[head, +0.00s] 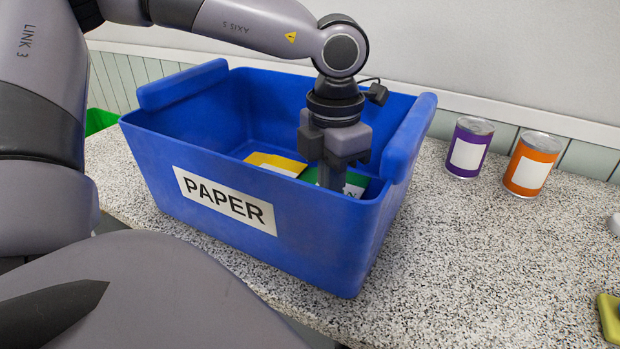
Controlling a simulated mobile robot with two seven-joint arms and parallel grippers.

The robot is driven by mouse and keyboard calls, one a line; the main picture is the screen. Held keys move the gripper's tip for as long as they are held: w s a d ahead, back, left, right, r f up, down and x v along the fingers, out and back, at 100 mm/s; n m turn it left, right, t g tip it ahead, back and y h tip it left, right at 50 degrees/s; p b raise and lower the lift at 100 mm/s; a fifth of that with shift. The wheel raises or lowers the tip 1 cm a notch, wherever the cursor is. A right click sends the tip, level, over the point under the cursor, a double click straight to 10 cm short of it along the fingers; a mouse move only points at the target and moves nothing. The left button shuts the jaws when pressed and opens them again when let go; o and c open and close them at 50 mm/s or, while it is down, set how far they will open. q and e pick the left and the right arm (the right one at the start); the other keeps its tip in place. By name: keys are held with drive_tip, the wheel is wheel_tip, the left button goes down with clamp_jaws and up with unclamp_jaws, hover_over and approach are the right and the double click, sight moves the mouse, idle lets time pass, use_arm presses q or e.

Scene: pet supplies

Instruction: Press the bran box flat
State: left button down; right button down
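A green box (354,190) with a white label lies low inside the blue paper bin (290,258). The letter N shows at the end of its label. I take it for the bran box; most of it is hidden by the bin wall and my gripper. My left gripper (331,188) points down into the bin, its fingers together, in front of or on the green box. I cannot tell whether the tips touch it. My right gripper is not in view.
A yellow box (276,163) with a white label lies in the bin beside the green one. A purple can (468,148) and an orange can (531,164) stand right of the bin. A yellow-green object (609,317) is at the right edge. The speckled counter (470,260) between is clear.

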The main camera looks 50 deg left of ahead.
use_arm(q)
drive_tip(key=shift+d+f+b, duration=0.6)
drive_tip(key=shift+f+b, duration=0.25)
drive_tip(key=shift+b, duration=0.15)
drive_tip(key=shift+w+r+p, duration=0.2)
drive_tip(key=shift+r+p, duration=2.4)
drive_tip(key=shift+r, duration=2)
